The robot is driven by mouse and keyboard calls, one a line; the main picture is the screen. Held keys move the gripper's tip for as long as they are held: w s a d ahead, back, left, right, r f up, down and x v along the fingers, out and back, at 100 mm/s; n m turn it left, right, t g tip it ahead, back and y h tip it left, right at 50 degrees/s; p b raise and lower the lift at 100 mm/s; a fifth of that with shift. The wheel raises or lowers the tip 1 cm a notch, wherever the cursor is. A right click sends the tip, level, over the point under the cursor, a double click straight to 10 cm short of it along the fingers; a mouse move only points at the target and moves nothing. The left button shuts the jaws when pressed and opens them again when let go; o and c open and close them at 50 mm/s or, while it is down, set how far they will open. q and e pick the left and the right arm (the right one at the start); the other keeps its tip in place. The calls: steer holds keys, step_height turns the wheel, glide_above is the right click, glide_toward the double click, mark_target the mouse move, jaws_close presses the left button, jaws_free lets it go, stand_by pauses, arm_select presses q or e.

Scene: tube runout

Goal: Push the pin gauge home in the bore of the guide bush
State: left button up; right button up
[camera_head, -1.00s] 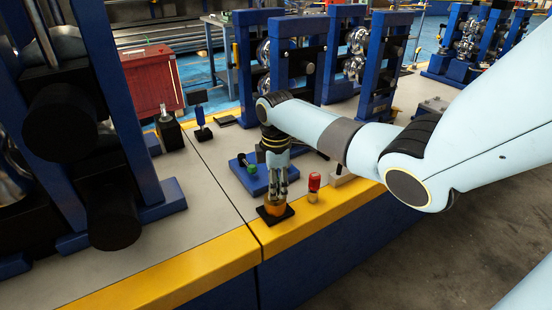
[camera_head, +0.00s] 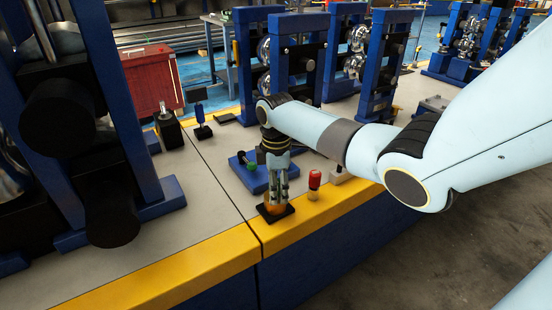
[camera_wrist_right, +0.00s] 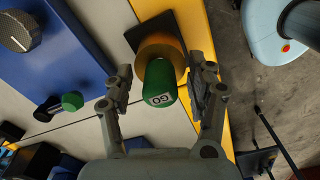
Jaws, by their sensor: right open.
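The pin gauge has a green handle (camera_wrist_right: 159,86) marked "GO" and stands in the orange-brass guide bush (camera_wrist_right: 155,48) in the right wrist view. The bush sits on a black square base (camera_wrist_right: 178,31). In the head view the bush (camera_head: 276,209) is near the yellow front edge, partly hidden by my right gripper (camera_head: 276,196). My right gripper is open, one finger on each side of the green handle, with gaps visible in the wrist view. How deep the pin sits in the bore is hidden. My left gripper is not in view.
A red-handled piece (camera_head: 314,180) stands right of the bush. A blue block (camera_head: 252,178) with a green-ended piece (camera_head: 247,163) lies behind. Blue roll stands (camera_head: 300,60) rise further back. Bare grey bench top (camera_head: 207,200) lies to the left.

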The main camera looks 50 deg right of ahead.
step_height(320, 180, up, 12)
stand_by(0.5)
stand_by(0.4)
